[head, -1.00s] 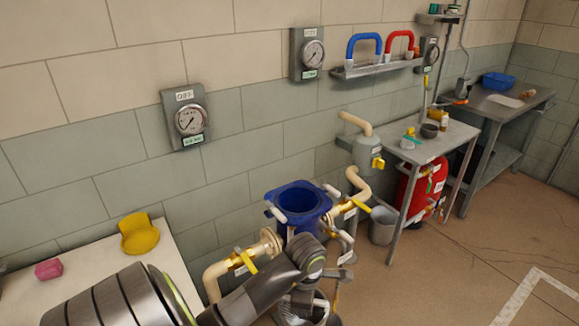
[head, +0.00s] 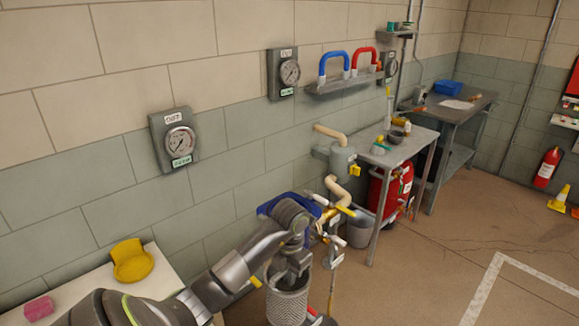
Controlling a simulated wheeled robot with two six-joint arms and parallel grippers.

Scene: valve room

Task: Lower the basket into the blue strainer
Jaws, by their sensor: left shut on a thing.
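The basket (head: 286,306) is a grey mesh cylinder, low in the middle of the head view and cut off by the bottom edge. My left gripper (head: 291,270) points down and is shut on the top of the basket, holding it upright. The blue strainer (head: 268,207) stands behind my left arm. Only part of its blue rim shows; its opening and most of its body are hidden by the arm. The basket appears in front of the strainer and apart from it. My right gripper is not in view.
Pipes with yellow-handled valves (head: 345,210) adjoin the strainer. A pale table (head: 75,295) with a yellow holder (head: 131,261) and a pink block (head: 39,309) is at the left. A grey bucket (head: 359,229) and a metal table (head: 405,148) stand right.

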